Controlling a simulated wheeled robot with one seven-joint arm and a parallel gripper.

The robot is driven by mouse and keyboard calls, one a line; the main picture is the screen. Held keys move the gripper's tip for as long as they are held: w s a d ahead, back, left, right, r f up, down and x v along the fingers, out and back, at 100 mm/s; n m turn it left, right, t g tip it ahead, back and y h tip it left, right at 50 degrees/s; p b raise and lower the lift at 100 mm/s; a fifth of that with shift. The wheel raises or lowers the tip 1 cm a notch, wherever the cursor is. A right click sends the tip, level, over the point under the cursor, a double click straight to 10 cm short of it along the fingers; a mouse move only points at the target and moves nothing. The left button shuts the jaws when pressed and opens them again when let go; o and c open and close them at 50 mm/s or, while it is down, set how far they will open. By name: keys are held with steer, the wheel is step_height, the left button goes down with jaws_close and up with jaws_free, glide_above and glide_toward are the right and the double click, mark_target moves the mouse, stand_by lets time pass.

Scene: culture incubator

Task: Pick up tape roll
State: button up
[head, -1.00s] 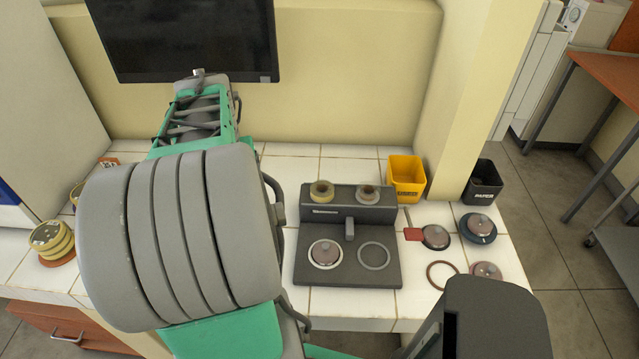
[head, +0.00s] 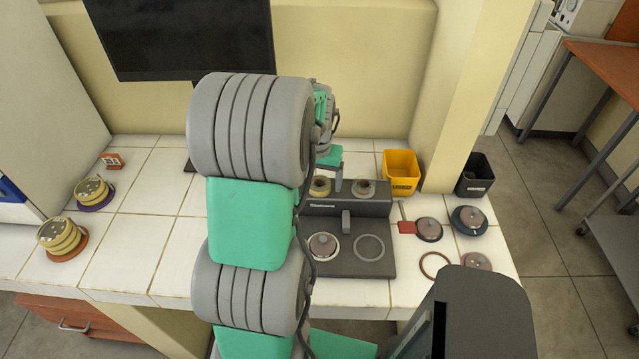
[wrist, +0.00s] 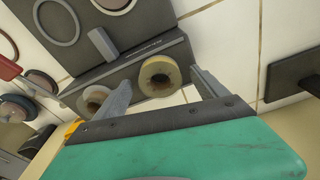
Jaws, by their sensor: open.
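Two tape rolls sit on the raised back ledge of a dark grey stand (head: 345,262). The left one is yellowish (head: 319,187) and the right one is browner (head: 364,188) in the head view. In the wrist view, the yellowish roll (wrist: 160,75) lies between the fingertips of my gripper (wrist: 160,82), and the browner roll (wrist: 92,97) is partly behind the left finger. My gripper is open and empty. In the head view, one finger shows between the two rolls; my arm hides much of the rest. Contact cannot be told.
A yellow bin (head: 402,175) stands right of the stand, with a black bin (head: 475,175) beyond it. Lidded round pieces lie on the tiles to the right. Stacked yellow dishes (head: 60,236) are at far left. A monitor (head: 180,38) hangs behind.

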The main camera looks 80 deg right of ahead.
steer(key=c, duration=1.4)
steer(key=shift+c, duration=0.2)
